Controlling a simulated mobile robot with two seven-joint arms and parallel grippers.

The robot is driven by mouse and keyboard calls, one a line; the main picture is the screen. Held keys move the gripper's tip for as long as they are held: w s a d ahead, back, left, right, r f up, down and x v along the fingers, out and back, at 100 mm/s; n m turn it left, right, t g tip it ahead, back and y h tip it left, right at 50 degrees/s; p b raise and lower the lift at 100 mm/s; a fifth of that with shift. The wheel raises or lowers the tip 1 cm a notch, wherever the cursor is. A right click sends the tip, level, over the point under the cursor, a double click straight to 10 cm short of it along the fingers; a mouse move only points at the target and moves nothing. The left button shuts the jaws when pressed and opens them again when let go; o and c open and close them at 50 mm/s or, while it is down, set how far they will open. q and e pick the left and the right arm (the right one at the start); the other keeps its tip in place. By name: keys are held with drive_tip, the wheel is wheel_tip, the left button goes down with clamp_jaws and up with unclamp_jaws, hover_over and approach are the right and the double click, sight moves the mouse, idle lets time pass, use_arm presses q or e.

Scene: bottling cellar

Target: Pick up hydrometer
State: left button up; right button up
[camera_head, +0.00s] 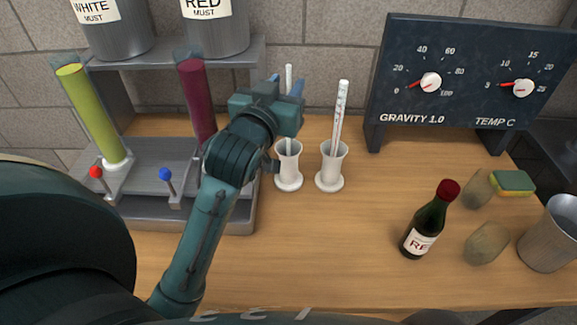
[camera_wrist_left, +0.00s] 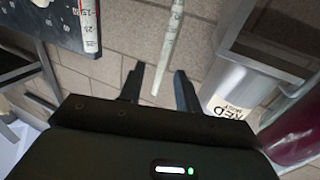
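Two slender white instruments stand upright in two small white holders. The left instrument (camera_head: 289,77) is in the left holder (camera_head: 289,170); the right instrument (camera_head: 340,115), with scale marks, is in the right holder (camera_head: 332,168). I cannot tell for sure which is the hydrometer. My left gripper (camera_head: 287,85) is open around the upper part of the left instrument and hides some of it. In the left wrist view this instrument (camera_wrist_left: 170,45) lies between my two fingers (camera_wrist_left: 158,82), with gaps beside it. The other instrument (camera_wrist_left: 89,22) is at upper left. My right gripper is not in view.
A grey rack (camera_head: 140,195) with yellow and red tubes stands at left. A gauge board (camera_head: 470,75) stands behind at right. A dark bottle (camera_head: 428,222), a sponge (camera_head: 512,183) and a metal cup (camera_head: 552,237) are at right. The tabletop's front middle is clear.

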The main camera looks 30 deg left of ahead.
use_arm(q)
drive_tip(key=w, duration=0.4)
drive_tip(key=shift+a+f, duration=0.1)
drive_tip(key=shift+a, duration=0.15)
drive_tip(key=shift+c, duration=0.4)
clamp_jaws()
